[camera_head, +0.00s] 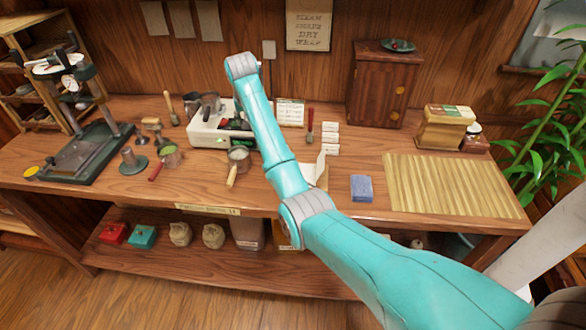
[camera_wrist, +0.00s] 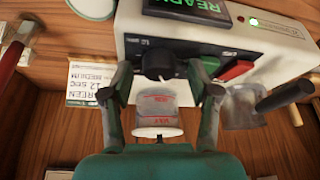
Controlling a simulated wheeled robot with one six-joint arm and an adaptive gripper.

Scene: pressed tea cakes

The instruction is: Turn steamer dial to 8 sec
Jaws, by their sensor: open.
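The steamer (camera_head: 213,131) is a cream box at the back middle of the table, partly hidden by my arm in the head view. In the wrist view the steamer (camera_wrist: 205,20) shows its dark front panel with a black dial (camera_wrist: 157,64). The dial's marks are too small to read. My gripper (camera_wrist: 162,92) is open, its two green-grey fingers apart, one on each side of the dial below it in the picture. I cannot tell whether they touch it. A small pale object with red marks (camera_wrist: 158,108) shows between the fingers, below the dial.
A "READY" display (camera_wrist: 190,10) is on top. A card reading "GREEN 12 sec MEDIUM" (camera_wrist: 88,82) lies left. A grey cup (camera_wrist: 243,105) stands right of the gripper. A bamboo mat (camera_head: 450,187) lies right.

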